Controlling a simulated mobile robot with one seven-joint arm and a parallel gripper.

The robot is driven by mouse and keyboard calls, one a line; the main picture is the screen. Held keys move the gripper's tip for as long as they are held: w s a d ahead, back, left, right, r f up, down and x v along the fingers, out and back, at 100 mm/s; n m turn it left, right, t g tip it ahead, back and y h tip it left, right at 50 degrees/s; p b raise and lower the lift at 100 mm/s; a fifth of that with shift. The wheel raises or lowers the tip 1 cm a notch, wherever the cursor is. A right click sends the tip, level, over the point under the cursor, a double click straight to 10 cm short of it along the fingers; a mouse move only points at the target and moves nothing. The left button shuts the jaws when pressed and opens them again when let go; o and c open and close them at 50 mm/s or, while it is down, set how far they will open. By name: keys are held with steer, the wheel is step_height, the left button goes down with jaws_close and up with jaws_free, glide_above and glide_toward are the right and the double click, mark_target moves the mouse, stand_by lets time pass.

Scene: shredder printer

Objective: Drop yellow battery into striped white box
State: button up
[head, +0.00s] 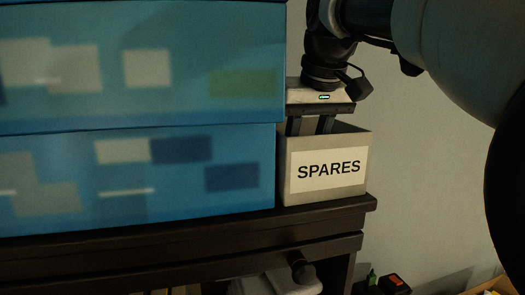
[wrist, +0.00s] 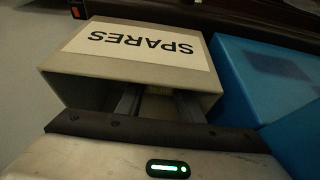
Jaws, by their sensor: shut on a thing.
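My gripper (head: 308,132) points down with its fingertips inside the open-topped box labelled SPARES (head: 298,190). In the wrist view, the box (wrist: 70,65) surrounds the two fingers (wrist: 160,100). The fingers are shut on a small pale thing (wrist: 159,92) low between them. It is too dark and too covered to tell for sure that this is the yellow battery. No striped white box can be made out in either view.
Two stacked blue boxes (head: 140,165) stand close to the left of the SPARES box on a dark wooden cabinet top (head: 200,222). The cabinet's right edge ends just beyond the box. Black and red items (head: 395,284) lie lower down at right. A grey wall is behind.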

steer(key=shift+f, duration=0.4)
steer(key=o, duration=0.8)
steer(key=shift+r, duration=0.1)
steer(key=shift+r, duration=0.3)
steer(key=v, duration=1.2)
steer(key=shift+w+r, duration=0.1)
steer(key=shift+r, duration=0.2)
